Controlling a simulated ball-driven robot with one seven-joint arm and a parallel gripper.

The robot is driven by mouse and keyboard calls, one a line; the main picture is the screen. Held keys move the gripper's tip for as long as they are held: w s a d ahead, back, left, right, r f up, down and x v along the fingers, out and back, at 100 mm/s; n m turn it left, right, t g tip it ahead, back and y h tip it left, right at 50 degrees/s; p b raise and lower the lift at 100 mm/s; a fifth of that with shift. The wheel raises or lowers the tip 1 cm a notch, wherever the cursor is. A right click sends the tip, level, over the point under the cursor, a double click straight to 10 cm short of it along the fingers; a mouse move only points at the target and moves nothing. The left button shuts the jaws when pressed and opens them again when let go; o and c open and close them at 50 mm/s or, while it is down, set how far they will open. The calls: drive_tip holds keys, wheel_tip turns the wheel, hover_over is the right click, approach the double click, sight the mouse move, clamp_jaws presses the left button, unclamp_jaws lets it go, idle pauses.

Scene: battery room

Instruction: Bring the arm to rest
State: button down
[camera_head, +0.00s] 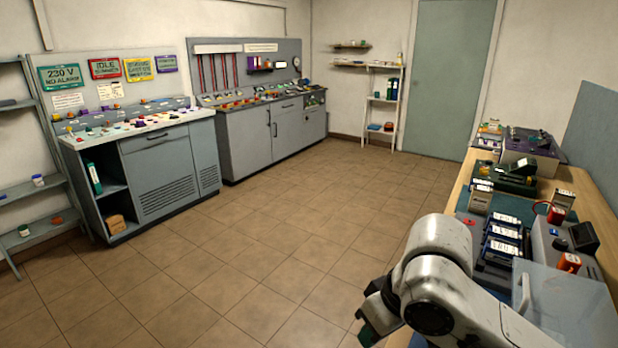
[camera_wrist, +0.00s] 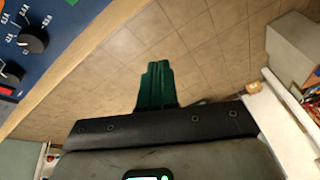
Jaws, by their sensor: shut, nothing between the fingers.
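My arm reaches in from the lower right of the head view, bent at a white and grey joint beside the wooden bench (camera_head: 470,190). My gripper (camera_head: 368,335) hangs at the arm's end, over the floor left of the bench, partly cut by the frame's lower edge. In the wrist view the green fingers of my gripper (camera_wrist: 158,68) are together, with nothing between them. Bare tiled floor shows beyond the fingertips.
The bench at the right carries devices, including a purple-topped unit (camera_head: 530,150) and a dark screen (camera_head: 582,237). A blue panel with knobs (camera_wrist: 35,38) is at the wrist view's upper left. Grey cabinets (camera_head: 160,165) line the far wall. The tiled floor (camera_head: 270,240) is clear.

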drive_tip(key=a+r+t+y, duration=0.1)
drive_tip(key=a+y, duration=0.1)
drive_tip(key=a, duration=0.3)
drive_tip(key=s+d+f+m+t, duration=0.1)
drive_tip(key=s+d+f+m, duration=0.25)
drive_tip(key=s+f, duration=0.35)
drive_tip(key=s+d+f+m, duration=0.2)
drive_tip(key=s+d+f, duration=0.3)
drive_tip(key=f, duration=0.4)
drive_tip(key=s+d+f+g+h, duration=0.1)
drive_tip(key=s+d+f+h, duration=0.1)
drive_tip(key=s+d, duration=0.5)
drive_tip(key=s+d+f+m+g+h, duration=0.1)
drive_tip(key=s+d+f, duration=0.4)
drive_tip(key=s, duration=0.5)
drive_tip(key=shift+s+d+f+g+h, duration=0.25)
drive_tip(key=shift+s+d+g+h, duration=0.2)
drive_tip(key=shift+d+h, duration=0.55)
